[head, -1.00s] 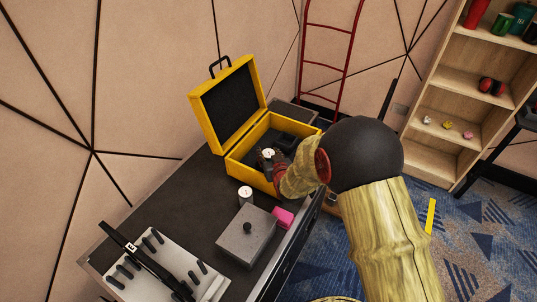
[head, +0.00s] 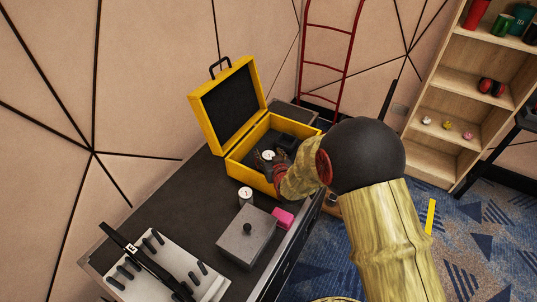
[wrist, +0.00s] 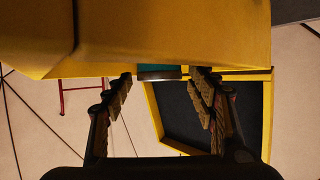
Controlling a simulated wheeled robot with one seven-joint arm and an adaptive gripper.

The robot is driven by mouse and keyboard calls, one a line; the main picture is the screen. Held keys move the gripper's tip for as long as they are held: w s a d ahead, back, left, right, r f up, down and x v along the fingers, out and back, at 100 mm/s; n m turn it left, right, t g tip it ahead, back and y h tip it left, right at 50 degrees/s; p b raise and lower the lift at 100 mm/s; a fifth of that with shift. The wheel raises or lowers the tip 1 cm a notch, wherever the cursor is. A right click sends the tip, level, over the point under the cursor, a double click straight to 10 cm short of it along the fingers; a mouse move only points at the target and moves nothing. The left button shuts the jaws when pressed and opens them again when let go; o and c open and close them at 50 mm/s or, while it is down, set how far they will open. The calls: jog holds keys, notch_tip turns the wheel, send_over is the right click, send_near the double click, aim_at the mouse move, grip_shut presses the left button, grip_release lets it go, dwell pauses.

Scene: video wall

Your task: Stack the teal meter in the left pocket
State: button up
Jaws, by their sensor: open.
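A yellow case (head: 252,178) stands open on the dark counter, its black-lined lid tilted back. Inside, a round white-topped piece (head: 268,155) sits toward the left part of the case; its sides are hidden in the head view. In the wrist view a teal strip with a pale edge, seemingly the teal meter (wrist: 159,71), shows between my fingertips, partly covered by the yellow case wall. My gripper (head: 264,163) is open, reaching over the case's near wall, its fingers beside the white-topped piece. I cannot tell whether they touch it. The pocket edges are not clear.
A second white-topped cylinder (head: 245,195) stands on the counter before the case. A grey lidded box (head: 246,238), a pink block (head: 284,218) and a rack with black pegs (head: 150,270) are nearer. A dark block (head: 286,141) is inside the case.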

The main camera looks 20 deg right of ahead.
jog(key=p+v, duration=0.3)
jog(key=v, duration=0.8)
jog(key=s+r+g, duration=0.2)
jog(key=s+r, duration=0.2)
jog(key=r, duration=0.3)
jog(key=s+r+g, duration=0.2)
jog(key=s+r, duration=0.2)
jog(key=r, duration=0.3)
jog(key=s+r+g, duration=0.2)
jog(key=s+r, duration=0.1)
jog(key=s, duration=0.7)
jog(key=s+r+g, duration=0.2)
jog(key=s+r, duration=0.2)
jog(key=s, duration=0.7)
jog(key=shift+r, duration=0.35)
jog(key=shift+c, duration=0.2)
